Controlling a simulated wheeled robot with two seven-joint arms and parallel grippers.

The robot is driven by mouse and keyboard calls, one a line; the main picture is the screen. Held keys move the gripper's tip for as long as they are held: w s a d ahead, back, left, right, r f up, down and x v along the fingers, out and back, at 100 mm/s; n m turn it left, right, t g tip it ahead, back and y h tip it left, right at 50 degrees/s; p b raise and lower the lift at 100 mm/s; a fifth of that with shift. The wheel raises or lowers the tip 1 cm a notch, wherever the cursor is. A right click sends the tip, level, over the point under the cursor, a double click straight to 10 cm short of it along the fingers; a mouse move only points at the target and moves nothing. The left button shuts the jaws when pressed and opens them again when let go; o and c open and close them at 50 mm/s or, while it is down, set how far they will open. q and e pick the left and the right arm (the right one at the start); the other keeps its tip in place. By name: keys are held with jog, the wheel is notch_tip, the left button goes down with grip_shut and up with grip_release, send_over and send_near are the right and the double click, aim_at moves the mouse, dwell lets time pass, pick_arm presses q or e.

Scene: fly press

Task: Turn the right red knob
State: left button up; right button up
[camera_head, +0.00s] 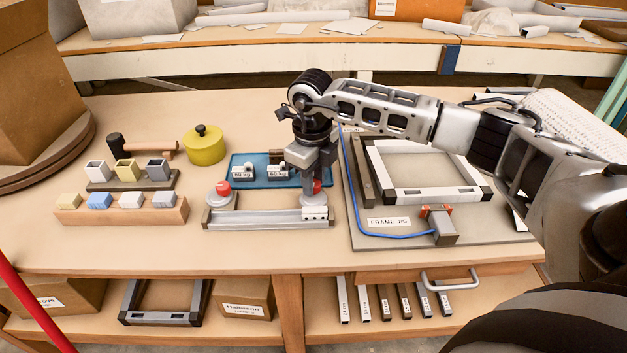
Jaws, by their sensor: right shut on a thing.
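The press (262,220) is a grey bar frame on the table with a red knob at each end. The left red knob (223,187) sits on a grey round base and is in plain view. The right red knob (317,187) shows only as a small red patch under my right gripper (312,178). My right gripper points down over it from above, and its jaws are shut on the right knob, largely hiding it. My left gripper is not in view.
A blue tray (240,161) with weights lies behind the press. The frame jig board (368,232) with a blue cable is close on the right. A yellow pot (204,150) and a wooden block rack (120,212) stand left. The front table strip is clear.

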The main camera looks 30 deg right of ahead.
jog(key=shift+n, duration=0.9)
jog(key=o, duration=1)
jog(key=shift+r, duration=0.15)
jog(key=shift+r, duration=0.3)
notch_tip(320, 180, up, 15)
jog(key=shift+s+a+b, duration=0.15)
jog(key=shift+a+b, duration=0.1)
jog(key=shift+b, duration=0.05)
